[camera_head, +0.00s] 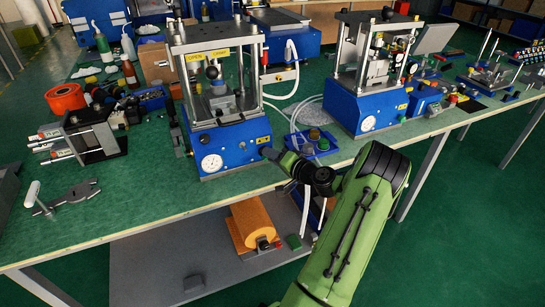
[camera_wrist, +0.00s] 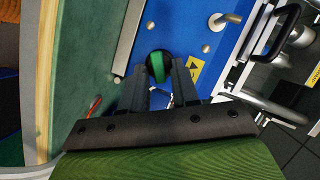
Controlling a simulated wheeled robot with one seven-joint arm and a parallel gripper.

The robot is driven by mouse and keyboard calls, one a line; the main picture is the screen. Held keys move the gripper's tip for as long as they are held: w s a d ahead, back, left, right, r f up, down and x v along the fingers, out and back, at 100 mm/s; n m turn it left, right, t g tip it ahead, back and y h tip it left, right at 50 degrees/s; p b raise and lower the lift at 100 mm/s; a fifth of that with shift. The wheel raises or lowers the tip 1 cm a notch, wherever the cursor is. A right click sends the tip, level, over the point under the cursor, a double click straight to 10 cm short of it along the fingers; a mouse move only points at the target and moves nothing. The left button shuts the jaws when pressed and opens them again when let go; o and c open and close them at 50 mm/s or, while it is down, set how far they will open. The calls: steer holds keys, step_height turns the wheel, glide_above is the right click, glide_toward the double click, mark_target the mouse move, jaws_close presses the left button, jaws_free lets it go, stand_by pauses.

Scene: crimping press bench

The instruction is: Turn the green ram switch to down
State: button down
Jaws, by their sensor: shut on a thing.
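The green ram switch (camera_wrist: 157,66) shows in the wrist view as a green bar on a dark round body, set on the blue front panel (camera_wrist: 195,45) of a press. My gripper (camera_wrist: 160,72) has one dark finger on each side of the switch and is shut on it. The bar lies roughly along the fingers; I cannot read which marked position it points to. In the head view my gripper (camera_head: 268,154) reaches the right front of the left press's blue base (camera_head: 238,148), and it hides the switch there.
A pressure gauge (camera_head: 211,163) sits on the same base. A second press (camera_head: 362,108) stands to the right, with small bins (camera_head: 315,141) between. A yellow warning label (camera_wrist: 194,68) is beside the switch.

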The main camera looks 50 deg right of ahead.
stand_by(0.4)
steer(key=c, duration=1.2)
jaws_free()
steer(key=shift+o, duration=0.2)
steer(key=p+v, duration=0.2)
steer(key=v, duration=1.3)
steer(key=shift+s+p, duration=0.35)
steer(key=shift+p, duration=0.05)
